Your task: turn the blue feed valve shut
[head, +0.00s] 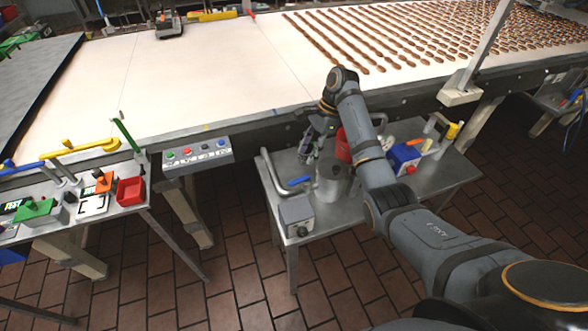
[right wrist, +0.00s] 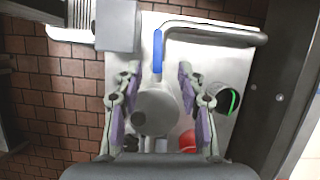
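The blue valve handle (head: 300,181) is on the small metal side table, beside the grey pipe (head: 268,165) and a round metal pot (head: 333,184). In the right wrist view the blue handle (right wrist: 158,50) stands lengthwise, just ahead of the gap between my fingers. My right gripper (head: 308,152) is over the left part of this table, its fingers pointing down. In the right wrist view the right gripper (right wrist: 158,76) is open and empty, its fingers spread on either side of the pot's top. Whether a finger touches anything cannot be told. My left gripper is not in view.
A grey box (head: 296,215) stands at the table's front left corner. A red container (head: 343,146) and a blue box (head: 403,157) stand farther right. The conveyor (head: 215,75) runs behind, with a button panel (head: 197,154) on its edge. A second bench with a red bin (head: 131,190) is at left.

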